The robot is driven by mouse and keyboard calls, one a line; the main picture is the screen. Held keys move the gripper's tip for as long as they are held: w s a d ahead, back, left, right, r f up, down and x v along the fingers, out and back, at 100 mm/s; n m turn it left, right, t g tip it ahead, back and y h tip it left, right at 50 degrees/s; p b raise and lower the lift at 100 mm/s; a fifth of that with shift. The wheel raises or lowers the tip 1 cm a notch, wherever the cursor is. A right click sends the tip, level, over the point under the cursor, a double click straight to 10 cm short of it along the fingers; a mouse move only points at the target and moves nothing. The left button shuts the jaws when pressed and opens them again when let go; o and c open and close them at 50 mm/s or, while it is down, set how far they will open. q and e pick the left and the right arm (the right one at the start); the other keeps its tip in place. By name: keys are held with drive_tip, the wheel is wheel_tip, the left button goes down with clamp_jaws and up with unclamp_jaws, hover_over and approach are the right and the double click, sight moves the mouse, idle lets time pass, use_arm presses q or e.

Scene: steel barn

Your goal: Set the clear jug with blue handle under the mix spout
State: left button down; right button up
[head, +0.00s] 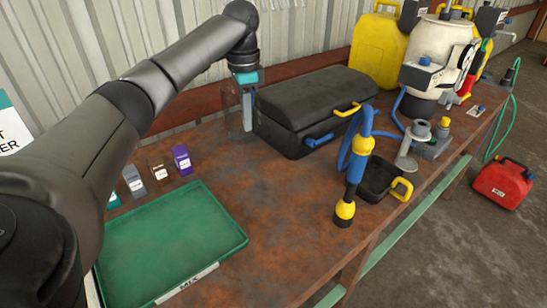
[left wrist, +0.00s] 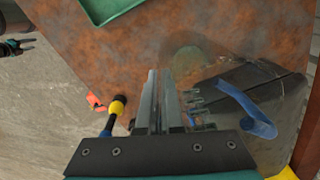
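The clear jug (head: 233,116) is at the back of the bench, just left of the black case, with its blue handle towards the case. In the left wrist view its blue handle (left wrist: 247,110) is right of the fingers. My left gripper (head: 246,92) is over the jug from above. In the left wrist view its fingers (left wrist: 158,105) are close together, seemingly on the jug's clear wall. Whether the jug touches the bench is hard to tell. A white tank (head: 428,60) with coloured fittings stands at the far right; I cannot tell which fitting is the mix spout.
A green tray (head: 165,245) and several small boxes are at the left. A dark teal-marked part, probably my right gripper (left wrist: 14,46), is over the floor.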

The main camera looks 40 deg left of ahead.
use_arm(q)
wheel_tip(320, 180, down, 18)
drive_tip(key=b, duration=0.3)
drive_tip(key=shift+s+r, duration=0.15)
drive_tip(key=shift+r, duration=0.1)
drive_tip(key=shift+d+f, duration=0.1)
drive_tip(key=shift+f, duration=0.35)
use_arm(e)
drive_tip(key=f, duration=0.1)
drive_tip(key=d+f, duration=0.1)
drive_tip(key=f, duration=0.1)
drive_tip(key=shift+s+f, duration=0.2)
use_arm(q)
drive_tip(key=shift+f, duration=0.15)
use_arm(e)
drive_tip(key=shift+a, duration=0.1)
use_arm(q)
drive_tip(key=c, duration=1.1)
unclamp_jaws()
use_arm(e)
drive_tip(key=shift+a, duration=0.1)
use_arm(q)
drive_tip(key=shift+o, duration=0.2)
